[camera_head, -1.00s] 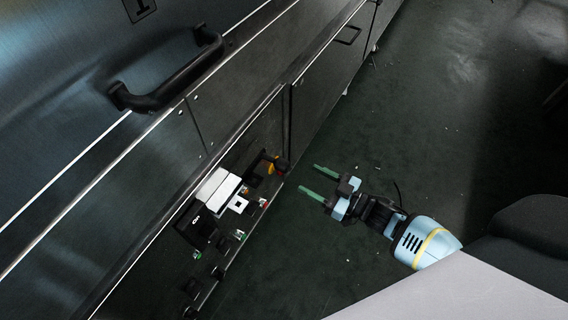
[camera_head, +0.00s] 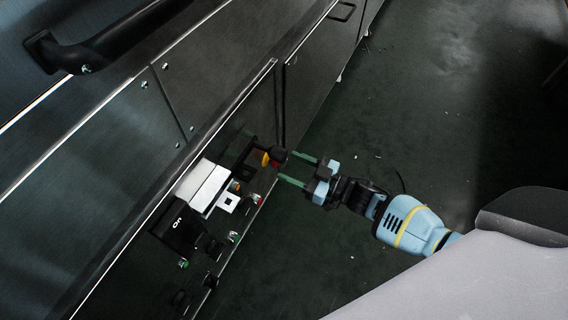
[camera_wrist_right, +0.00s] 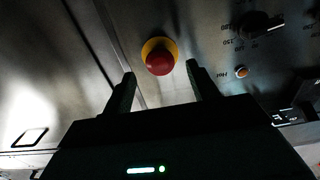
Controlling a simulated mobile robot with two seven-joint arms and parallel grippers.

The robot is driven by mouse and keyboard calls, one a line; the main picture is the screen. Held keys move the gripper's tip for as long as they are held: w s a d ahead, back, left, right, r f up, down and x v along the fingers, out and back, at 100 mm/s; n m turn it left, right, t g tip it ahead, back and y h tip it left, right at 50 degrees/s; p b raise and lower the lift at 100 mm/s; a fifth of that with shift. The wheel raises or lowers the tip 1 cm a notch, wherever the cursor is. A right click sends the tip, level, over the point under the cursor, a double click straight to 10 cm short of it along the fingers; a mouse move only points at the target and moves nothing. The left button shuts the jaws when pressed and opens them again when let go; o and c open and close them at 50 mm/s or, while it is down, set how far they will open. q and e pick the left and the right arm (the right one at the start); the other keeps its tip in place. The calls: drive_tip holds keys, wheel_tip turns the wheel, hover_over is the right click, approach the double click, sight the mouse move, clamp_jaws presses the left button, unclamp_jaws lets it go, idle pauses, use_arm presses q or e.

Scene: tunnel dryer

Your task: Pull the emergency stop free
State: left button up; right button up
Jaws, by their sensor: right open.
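The emergency stop is a red mushroom button on a yellow collar. In the right wrist view the emergency stop (camera_wrist_right: 160,60) lies ahead of and between the two fingers, with a gap to both. In the head view the emergency stop (camera_head: 269,159) sits on the control panel, its front partly dark. My right gripper (camera_head: 289,168) is open and empty, its green fingers pointing left at the button with the tips close to it. It also shows in the right wrist view (camera_wrist_right: 160,82). My left gripper is not in view.
The control panel holds a dark rotary knob (camera_wrist_right: 254,25), a small orange lamp (camera_wrist_right: 241,72), a white display box (camera_head: 203,186) and several coloured buttons. A black handle (camera_head: 100,45) sticks out at the upper left.

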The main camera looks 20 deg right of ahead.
drive_tip(key=shift+b+x, duration=0.35)
drive_tip(key=shift+x, duration=1.1)
drive_tip(key=shift+c, duration=0.2)
clamp_jaws()
drive_tip(key=shift+s+d+f+p, duration=0.1)
drive_tip(key=shift+s+d+p, duration=0.3)
drive_tip(key=shift+s, duration=0.15)
drive_tip(key=shift+c, duration=1.6)
unclamp_jaws()
drive_tip(key=o, duration=0.4)
drive_tip(key=shift+c, duration=0.2)
drive_tip(key=shift+d, duration=0.1)
